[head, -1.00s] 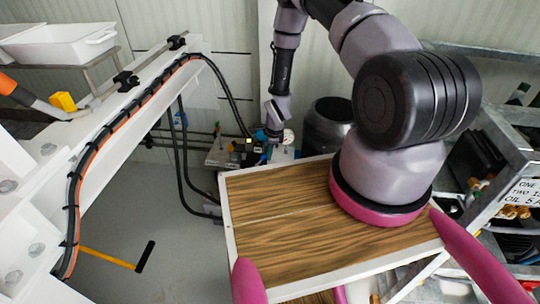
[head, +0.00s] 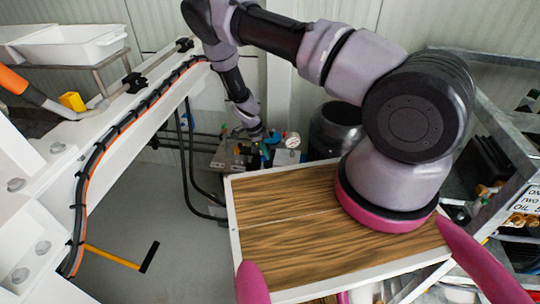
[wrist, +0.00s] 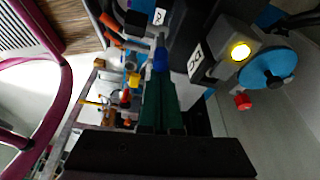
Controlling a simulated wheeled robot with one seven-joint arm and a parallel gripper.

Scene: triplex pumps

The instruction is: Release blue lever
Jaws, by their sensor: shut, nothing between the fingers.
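In the wrist view, a small blue piece (wrist: 160,59), which looks like the blue lever, is just beyond my fingertips. My gripper (wrist: 160,82) is shut and empty, its dark green fingers side by side. I cannot tell whether the fingertips touch the blue piece. In the head view, my gripper (head: 260,140) is low over the pump fittings by the back wall, beside a blue part (head: 274,138); the fingers are too small there to read.
A round gauge (head: 292,140) stands right of my gripper. The wrist view shows a large blue disc (wrist: 267,66), a lit yellow lamp (wrist: 240,51), a red knob (wrist: 242,101) and a yellow part (wrist: 134,81).

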